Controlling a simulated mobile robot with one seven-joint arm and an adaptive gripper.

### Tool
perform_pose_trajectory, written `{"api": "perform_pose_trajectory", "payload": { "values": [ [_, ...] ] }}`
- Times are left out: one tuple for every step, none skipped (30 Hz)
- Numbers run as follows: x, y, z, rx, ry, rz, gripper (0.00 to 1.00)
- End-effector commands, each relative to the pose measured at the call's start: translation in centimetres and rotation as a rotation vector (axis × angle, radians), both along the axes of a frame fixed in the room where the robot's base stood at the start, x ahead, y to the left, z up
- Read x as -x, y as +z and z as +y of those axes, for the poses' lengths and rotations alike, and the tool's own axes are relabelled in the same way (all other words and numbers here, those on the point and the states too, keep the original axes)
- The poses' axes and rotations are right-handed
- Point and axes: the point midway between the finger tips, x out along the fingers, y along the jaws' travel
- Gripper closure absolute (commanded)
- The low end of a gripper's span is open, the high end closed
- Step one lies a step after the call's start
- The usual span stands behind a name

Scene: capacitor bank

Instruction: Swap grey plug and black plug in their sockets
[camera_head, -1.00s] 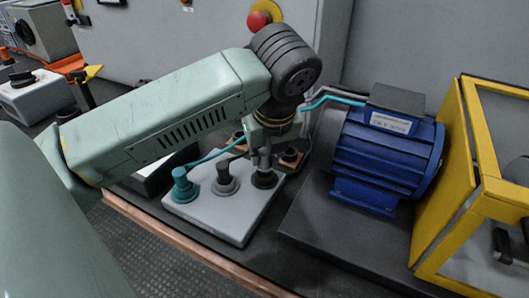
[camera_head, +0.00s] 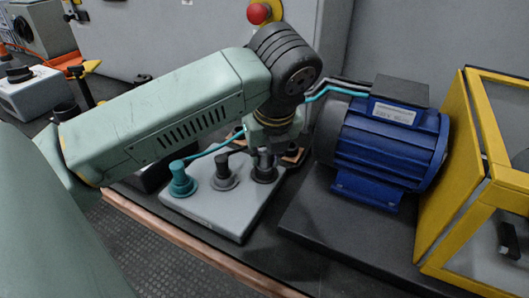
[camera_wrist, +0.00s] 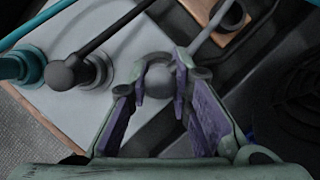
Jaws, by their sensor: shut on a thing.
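A light grey socket box (camera_head: 215,215) stands on the bench. A teal plug (camera_head: 181,180) stands upright at its left end, also in the wrist view (camera_wrist: 22,66). The black plug (camera_head: 223,165) stands upright in the middle grey socket (camera_head: 224,183); its black cable shows in the wrist view (camera_wrist: 115,28). In the wrist view my gripper (camera_wrist: 160,82) is shut on the grey plug (camera_wrist: 158,76), whose grey cable runs up right. I cannot tell how deep the plug sits.
A blue motor (camera_head: 385,150) and a yellow-framed enclosure (camera_head: 450,195) stand to the right. A wooden block with a black ring (camera_wrist: 228,22) lies just behind the box. A grey cabinet (camera_head: 180,40) with a red button (camera_head: 257,14) is behind. Bench between box and motor is clear.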

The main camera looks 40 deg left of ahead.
Motion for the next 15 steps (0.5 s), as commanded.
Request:
{"api": "perform_pose_trajectory", "payload": {
  "values": [
    [0.0, 0.01, 0.0, 0.0, 0.0, 0.0, 1.0],
    [0.0, 0.01, 0.0, 0.0, 0.0, 0.0, 0.79],
    [0.0, 0.01, 0.0, 0.0, 0.0, 0.0, 0.76],
    [0.0, 0.01, 0.0, 0.0, 0.0, 0.0, 0.74],
    [0.0, 0.01, 0.0, 0.0, 0.0, 0.0, 0.72],
    [0.0, 0.01, 0.0, 0.0, 0.0, 0.0, 0.69],
    [0.0, 0.0, 0.0, 0.0, 0.0, 0.0, 0.67],
    [0.0, 0.0, 0.0, 0.0, 0.0, 0.0, 0.65],
    [0.0, 0.0, 0.0, 0.0, 0.0, 0.0, 0.63],
    [0.0, 0.0, 0.0, 0.0, 0.0, 0.0, 0.61],
    [0.0, 0.0, 0.0, 0.0, 0.0, 0.0, 0.59],
    [0.0, 0.0, 0.0, 0.0, 0.0, 0.0, 0.57],
    [0.0, 0.0, 0.0, 0.0, 0.0, 0.0, 0.57],
    [0.0, 0.0, 0.0, 0.0, 0.0, 0.0, 0.57],
    [0.0, 0.0, 0.0, 0.0, 0.0, 0.0, 0.57]
  ]
}}
